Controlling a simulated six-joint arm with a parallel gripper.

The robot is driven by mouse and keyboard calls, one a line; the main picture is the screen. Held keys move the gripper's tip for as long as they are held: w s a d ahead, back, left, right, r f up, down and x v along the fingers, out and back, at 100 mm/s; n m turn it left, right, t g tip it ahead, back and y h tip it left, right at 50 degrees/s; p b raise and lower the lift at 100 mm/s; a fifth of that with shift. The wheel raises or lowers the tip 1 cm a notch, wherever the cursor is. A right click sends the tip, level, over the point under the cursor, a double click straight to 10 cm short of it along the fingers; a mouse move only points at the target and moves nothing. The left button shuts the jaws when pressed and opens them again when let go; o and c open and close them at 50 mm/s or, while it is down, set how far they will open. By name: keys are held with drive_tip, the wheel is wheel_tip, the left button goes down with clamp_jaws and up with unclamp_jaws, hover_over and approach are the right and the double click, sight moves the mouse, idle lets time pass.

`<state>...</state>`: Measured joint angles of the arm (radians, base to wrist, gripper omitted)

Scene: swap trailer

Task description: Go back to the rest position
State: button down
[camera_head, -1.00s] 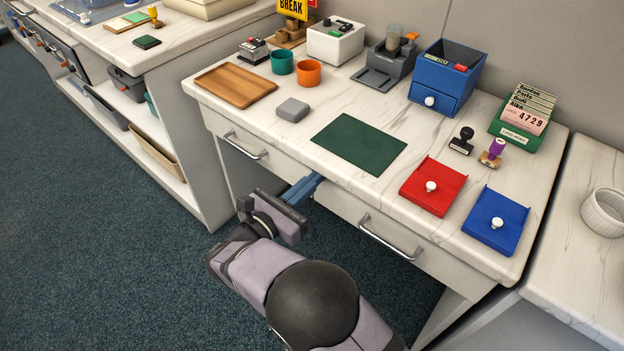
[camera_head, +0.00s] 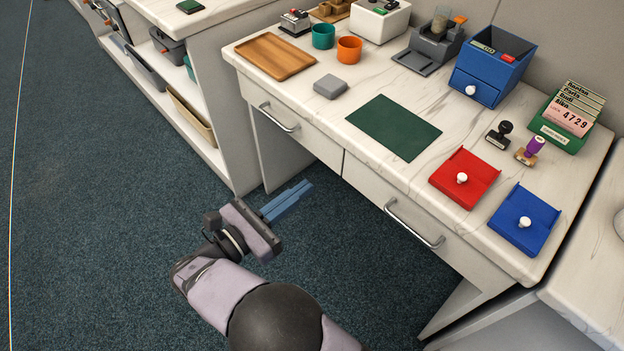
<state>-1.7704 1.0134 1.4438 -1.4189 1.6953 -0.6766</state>
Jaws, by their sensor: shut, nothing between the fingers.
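My gripper (camera_head: 303,188) is in front of the desk, over the dark carpet and apart from the drawers. Its blue fingers are together with nothing between them, and they point to the upper right toward the desk's front. My arm reaches in from the bottom of the view, bent at a dark round joint. The desk (camera_head: 330,105) has a white marbled top and stands behind and to the right of the gripper.
Two drawer handles, a left one (camera_head: 279,118) and a right one (camera_head: 414,224), stick out from the desk's front. A green mat (camera_head: 394,126), red box (camera_head: 465,180) and blue box (camera_head: 525,220) lie near the front edge. The carpet (camera_head: 90,220) at left is clear.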

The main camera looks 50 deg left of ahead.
drive_tip(key=shift+s, duration=0.35)
